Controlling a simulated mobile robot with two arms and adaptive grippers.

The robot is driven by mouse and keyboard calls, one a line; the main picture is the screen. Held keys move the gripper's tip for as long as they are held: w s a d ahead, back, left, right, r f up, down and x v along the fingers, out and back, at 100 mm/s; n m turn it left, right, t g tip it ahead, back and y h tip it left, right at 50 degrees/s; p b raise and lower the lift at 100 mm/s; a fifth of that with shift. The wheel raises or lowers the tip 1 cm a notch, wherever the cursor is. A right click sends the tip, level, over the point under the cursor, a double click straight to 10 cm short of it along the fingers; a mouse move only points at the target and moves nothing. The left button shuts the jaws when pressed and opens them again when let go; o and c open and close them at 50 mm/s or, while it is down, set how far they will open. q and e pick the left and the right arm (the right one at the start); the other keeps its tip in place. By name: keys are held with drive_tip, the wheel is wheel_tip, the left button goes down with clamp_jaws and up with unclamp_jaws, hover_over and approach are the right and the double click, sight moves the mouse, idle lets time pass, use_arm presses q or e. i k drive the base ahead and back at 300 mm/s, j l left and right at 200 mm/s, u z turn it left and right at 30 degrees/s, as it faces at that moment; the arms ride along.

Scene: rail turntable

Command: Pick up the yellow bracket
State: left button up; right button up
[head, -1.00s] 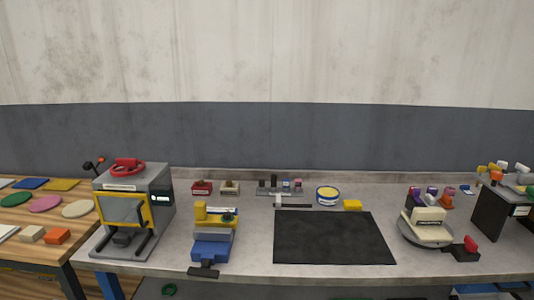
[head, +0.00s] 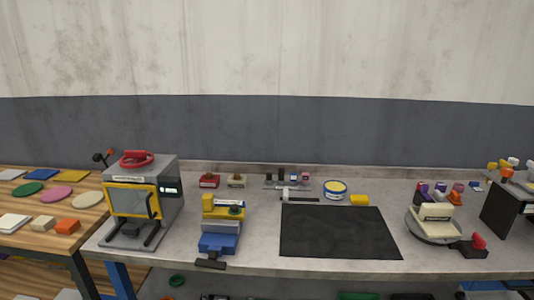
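A yellow L-shaped piece, which looks like the bracket (head: 222,214), sits in the blue vise (head: 219,242) on the grey workbench, left of the black mat. Its left end stands up higher than the rest. A small dark green round part (head: 236,210) shows at its right side; I cannot tell whether it is attached. Neither of my grippers is in the head view.
A grey press-like machine (head: 168,190) with a yellow-framed window stands left of the vise. The black mat (head: 338,232) is bare. A turntable (head: 428,232) stands to the right.

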sight(209, 212)
drive_tip(key=i+j+u, duration=0.1)
drive_tip(key=j, duration=0.25)
drive_tip(key=i+j+u, duration=0.15)
drive_tip(key=j, duration=0.2)
drive_tip(key=i+j+u, duration=0.1)
drive_tip(key=j, duration=0.2)
drive_tip(key=i+j+u, duration=0.1)
drive_tip(key=i+j, duration=0.1)
drive_tip(key=j, duration=0.1)
